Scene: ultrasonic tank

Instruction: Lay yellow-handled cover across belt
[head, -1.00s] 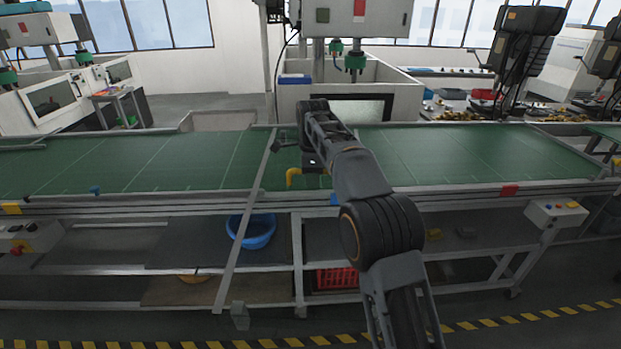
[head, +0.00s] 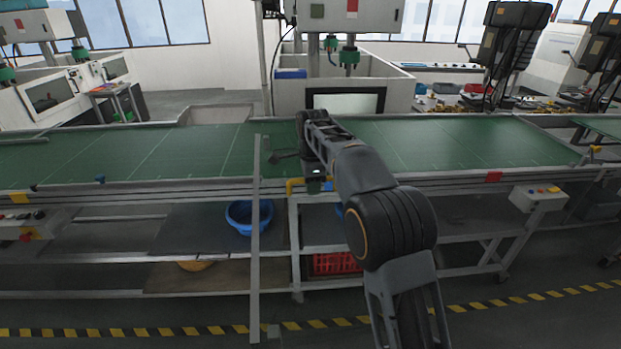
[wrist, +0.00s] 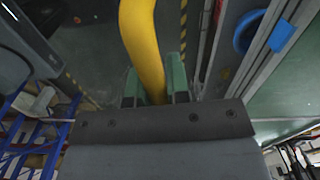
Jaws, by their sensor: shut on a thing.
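The cover (head: 255,245) shows in the head view as a long thin grey strip, nearly edge-on. It stands almost vertical in the picture, its upper end in front of the green belt (head: 185,150) and its lower end near the floor. Its yellow handle (head: 292,184) sticks out to the right, near the belt's front rail. My gripper (head: 314,184) is shut on this handle. In the wrist view the yellow handle (wrist: 143,45) runs down between the green fingertips of my gripper (wrist: 154,85). The handle's gripped end is partly hidden there.
The belt's front rail (head: 420,182) runs close behind my gripper. A blue basin (head: 248,218) and a red crate (head: 336,264) sit on shelves below. A control box (head: 538,199) hangs at the right. The belt is mostly clear. A machine (head: 345,85) stands behind it.

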